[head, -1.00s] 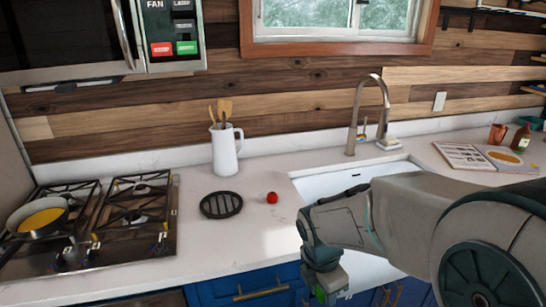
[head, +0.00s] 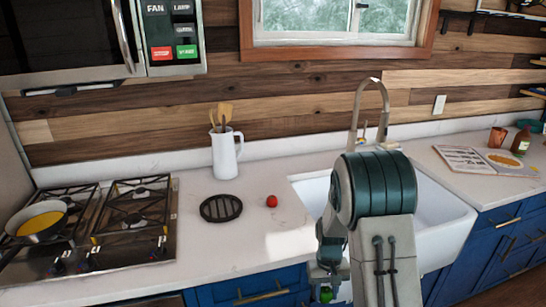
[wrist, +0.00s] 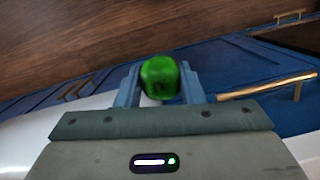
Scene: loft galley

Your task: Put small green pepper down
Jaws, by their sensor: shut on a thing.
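The small green pepper (wrist: 160,78) is between the two fingers of my gripper (wrist: 160,85) in the wrist view. The gripper is shut on it. In the head view the pepper (head: 326,294) shows only as a small green spot at the bottom of my gripper (head: 328,280). It hangs low, in front of the blue cabinets and below the counter top. Wooden floor shows beyond it in the wrist view. My arm hides part of the sink and the counter's front edge.
The white counter (head: 240,240) has free room left of the sink (head: 440,215). On it are a black round trivet (head: 221,208), a red tomato-like item (head: 272,201) and a white pitcher (head: 226,155) with utensils. A stove (head: 100,225) with a pan (head: 38,222) is at left.

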